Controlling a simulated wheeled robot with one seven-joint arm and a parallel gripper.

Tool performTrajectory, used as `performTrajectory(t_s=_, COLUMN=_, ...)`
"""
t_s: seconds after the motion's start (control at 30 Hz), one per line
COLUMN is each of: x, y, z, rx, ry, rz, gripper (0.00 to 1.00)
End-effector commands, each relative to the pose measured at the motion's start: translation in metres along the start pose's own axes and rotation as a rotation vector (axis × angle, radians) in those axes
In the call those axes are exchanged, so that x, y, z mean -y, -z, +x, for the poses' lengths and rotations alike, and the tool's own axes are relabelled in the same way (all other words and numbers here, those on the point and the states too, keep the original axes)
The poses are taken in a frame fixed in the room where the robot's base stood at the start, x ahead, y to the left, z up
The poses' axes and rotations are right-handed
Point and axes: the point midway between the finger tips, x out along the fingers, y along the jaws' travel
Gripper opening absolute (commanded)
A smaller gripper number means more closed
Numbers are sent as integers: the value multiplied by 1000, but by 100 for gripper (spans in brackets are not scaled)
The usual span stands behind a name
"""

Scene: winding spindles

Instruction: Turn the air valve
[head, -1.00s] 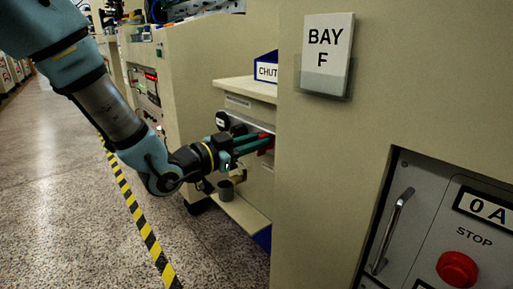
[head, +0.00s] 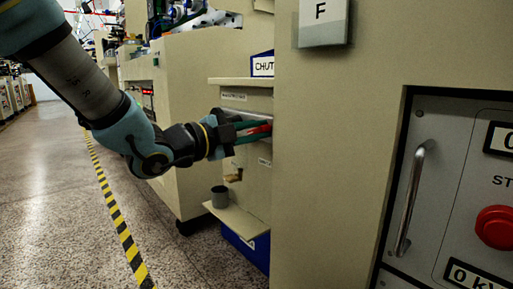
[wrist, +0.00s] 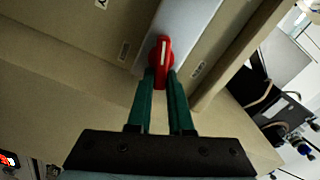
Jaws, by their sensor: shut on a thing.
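The air valve's red handle (wrist: 164,58) sits on a grey plate in the wrist view, with a pale stripe along it. It also shows as a red bit at the fingertips in the head view (head: 259,130). My gripper (wrist: 163,78) has its two green fingers shut on the handle, one on each side. In the head view my gripper (head: 252,132) reaches in from the left to the machine's panel. The lower part of the handle is between the fingers, and what lies behind it is hidden.
A beige machine side with a sign marked F (head: 322,22) stands close on the right. A panel with a metal handle (head: 411,200) and red stop button (head: 495,227) is there.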

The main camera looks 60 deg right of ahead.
Motion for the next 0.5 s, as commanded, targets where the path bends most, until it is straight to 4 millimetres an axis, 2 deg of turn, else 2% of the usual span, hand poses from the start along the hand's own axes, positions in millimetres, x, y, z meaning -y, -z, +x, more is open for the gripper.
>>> performTrajectory(t_s=0.03, x=-8, y=-2, z=0, rx=0, ry=0, rz=44, gripper=0)
performTrajectory(t_s=0.5, x=-10, y=-2, z=0, rx=-1, ry=-1, rz=340, gripper=0)
